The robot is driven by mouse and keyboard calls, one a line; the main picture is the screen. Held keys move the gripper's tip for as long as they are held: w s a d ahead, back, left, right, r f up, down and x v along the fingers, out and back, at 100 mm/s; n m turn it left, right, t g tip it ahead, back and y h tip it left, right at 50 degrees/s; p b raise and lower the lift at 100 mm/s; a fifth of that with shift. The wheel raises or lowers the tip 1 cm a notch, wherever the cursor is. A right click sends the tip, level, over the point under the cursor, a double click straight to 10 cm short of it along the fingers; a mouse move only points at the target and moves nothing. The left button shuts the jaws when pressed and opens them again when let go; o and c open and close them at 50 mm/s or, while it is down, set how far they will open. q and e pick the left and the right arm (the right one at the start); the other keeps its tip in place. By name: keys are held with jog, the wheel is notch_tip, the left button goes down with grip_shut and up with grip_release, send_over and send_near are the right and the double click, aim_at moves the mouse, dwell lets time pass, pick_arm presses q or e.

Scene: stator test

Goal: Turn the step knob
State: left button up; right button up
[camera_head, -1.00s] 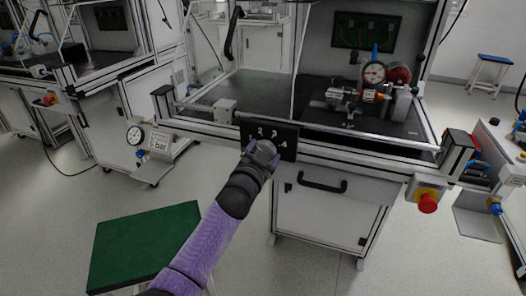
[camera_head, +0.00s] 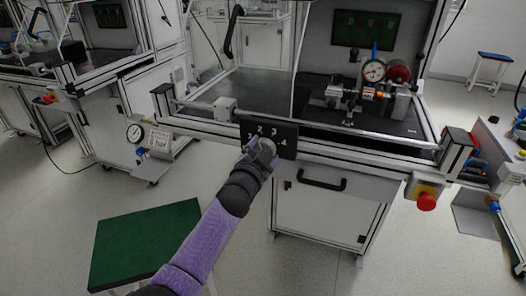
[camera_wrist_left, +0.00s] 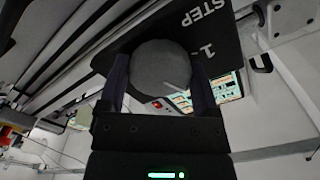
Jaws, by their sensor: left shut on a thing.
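The step knob is a round grey knob (camera_wrist_left: 160,68) on a black panel (camera_head: 284,146) with white numerals at the front edge of the workbench. In the left wrist view the panel (camera_wrist_left: 217,38) shows the word STEP and a 1. My left gripper (camera_head: 262,150) reaches the panel from below in the head view. In the left wrist view its two fingers (camera_wrist_left: 160,88) stand on either side of the knob and are shut on it. The gripper and wrist hide most of the knob in the head view. My right gripper is not in view.
A black drawer handle (camera_head: 322,182) is right of and below the panel. A red emergency button (camera_head: 426,201) is on the bench's right front. A green-topped stool (camera_head: 140,243) stands at lower left. A test rig with a dial gauge (camera_head: 374,71) sits on the bench.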

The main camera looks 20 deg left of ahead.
pick_arm(q)
jog(key=o, duration=1.1)
jog(key=shift+c, duration=0.2)
jog(key=s+p, duration=0.5)
jog(key=s, duration=0.5)
jog(key=shift+a, duration=0.2)
jog(key=shift+f, duration=0.15)
